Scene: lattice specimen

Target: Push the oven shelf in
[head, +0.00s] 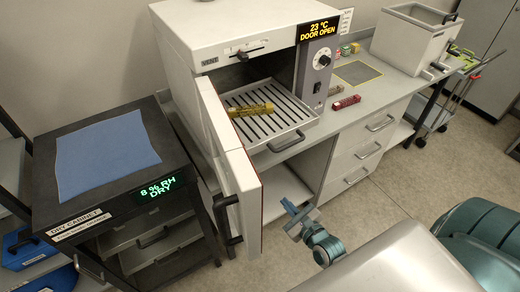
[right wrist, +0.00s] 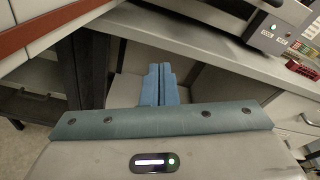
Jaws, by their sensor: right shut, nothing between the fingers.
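The oven (head: 215,42) stands on the bench with its white door (head: 236,165) swung open toward me; its display reads 23 °C, DOOR OPEN. The slotted metal oven shelf (head: 305,122) sticks out of the opening, with a dark handle (head: 286,142) at its front. A yellow-olive bar-shaped piece (head: 250,110) lies on the shelf. My right gripper (head: 288,205) is shut and empty, below and in front of the shelf, to the right of the door edge and apart from both. Its blue fingers (right wrist: 158,85) lie together in the right wrist view. My left gripper is not in view.
A dry cabinet (head: 95,190) with a blue cloth (head: 105,148) stands at the left. Drawers (head: 365,150) and an open cabinet bay lie under the bench. A red block (head: 346,102) rests on the bench right of the oven. A grey box (head: 412,38) stands farther right.

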